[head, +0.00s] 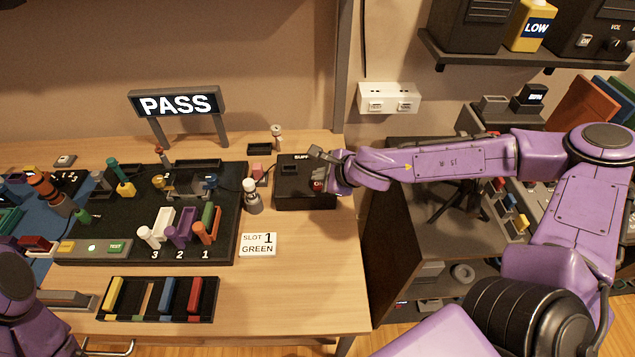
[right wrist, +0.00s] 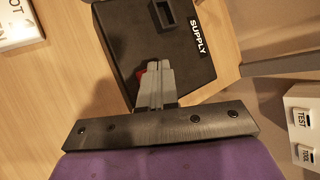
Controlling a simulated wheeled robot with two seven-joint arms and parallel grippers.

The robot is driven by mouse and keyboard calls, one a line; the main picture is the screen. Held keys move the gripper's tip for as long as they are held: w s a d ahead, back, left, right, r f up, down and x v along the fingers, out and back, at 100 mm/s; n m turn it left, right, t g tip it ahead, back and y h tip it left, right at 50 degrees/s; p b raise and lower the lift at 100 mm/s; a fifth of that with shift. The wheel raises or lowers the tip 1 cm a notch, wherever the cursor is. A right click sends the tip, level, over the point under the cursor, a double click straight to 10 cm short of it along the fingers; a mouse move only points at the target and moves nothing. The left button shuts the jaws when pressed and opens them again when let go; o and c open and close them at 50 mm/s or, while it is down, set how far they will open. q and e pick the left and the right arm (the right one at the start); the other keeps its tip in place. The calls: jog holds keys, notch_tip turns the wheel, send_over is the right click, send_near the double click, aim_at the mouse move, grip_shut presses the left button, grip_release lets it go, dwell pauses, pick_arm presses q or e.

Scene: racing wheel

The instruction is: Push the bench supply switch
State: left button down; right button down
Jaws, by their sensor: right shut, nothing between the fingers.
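The bench supply is a black box (head: 292,198) at the right end of the wooden table in the head view. In the right wrist view the box (right wrist: 120,45) carries a white SUPPLY label and a raised rectangular frame. A small red part (right wrist: 141,76), seemingly its switch, shows beside my fingertips and is partly hidden by them. My right gripper (head: 320,172) is shut and empty, with its tips (right wrist: 152,72) over the box at the red part. I cannot tell whether they touch it.
A black board (head: 140,245) with coloured plugs and a lit PASS sign (head: 178,103) stand left of the supply. A SLOT 1 GREEN card (head: 258,245) lies in front. A white bottle-like object (head: 251,197) stands close beside the box. The front right tabletop is clear.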

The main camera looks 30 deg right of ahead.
jog(key=shift+f, duration=0.15)
jog(key=shift+f+b, duration=0.3)
jog(key=shift+f, duration=0.1)
jog(key=shift+r+p, duration=0.55)
jog(key=shift+r, duration=0.1)
notch_tip(320, 180, up, 6)
jog(key=p, duration=0.6)
dwell(0.3)
